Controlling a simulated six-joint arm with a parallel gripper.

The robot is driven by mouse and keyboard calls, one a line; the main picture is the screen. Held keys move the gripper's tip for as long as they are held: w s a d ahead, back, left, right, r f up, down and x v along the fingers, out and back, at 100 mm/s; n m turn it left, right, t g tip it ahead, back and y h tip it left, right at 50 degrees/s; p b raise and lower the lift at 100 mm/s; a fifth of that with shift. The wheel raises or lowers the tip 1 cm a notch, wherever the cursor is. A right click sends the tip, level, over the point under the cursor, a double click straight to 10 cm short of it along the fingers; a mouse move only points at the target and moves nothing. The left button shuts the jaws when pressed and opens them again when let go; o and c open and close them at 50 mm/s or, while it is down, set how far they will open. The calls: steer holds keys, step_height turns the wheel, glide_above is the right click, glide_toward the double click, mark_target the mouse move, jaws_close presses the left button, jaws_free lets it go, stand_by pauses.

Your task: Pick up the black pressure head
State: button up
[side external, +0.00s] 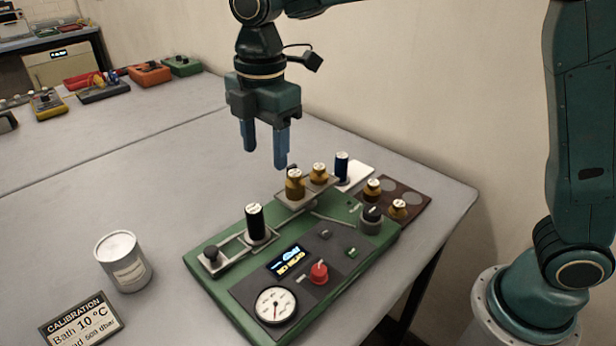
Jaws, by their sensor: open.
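My gripper (265,158) hangs open and empty, its two blue fingers pointing down, above and behind the green apparatus (215,282). A black cylinder with a white top (255,224) stands upright in a light plate at the apparatus's left side, below the fingers and apart from them. A short black knob-like piece (211,255) sits at the left end of that plate. A grey-black round piece (371,215) sits at the right. I cannot tell for certain which one is the pressure head.
Brass weights (295,185) stand on a raised plate and others on a dark red tray (413,203). A dark blue cylinder (342,168) stands on a white block. A grey can (124,262) and a calibration sign (82,322) are at left.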

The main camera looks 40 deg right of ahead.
mark_target(254, 208)
steer(key=shift+w+a+f+n, duration=0.35)
steer(key=shift+a+f+n, duration=0.1)
steer(key=shift+a, duration=0.2)
steer(key=shift+w+a+f+n, duration=0.35)
steer(key=shift+a+f, duration=0.1)
steer(key=shift+a, duration=0.15)
step_height(254, 208, down, 9)
steer(key=shift+r, duration=0.2)
steer(key=shift+w+f, duration=0.1)
steer(key=shift+f, duration=2.5)
jaws_close()
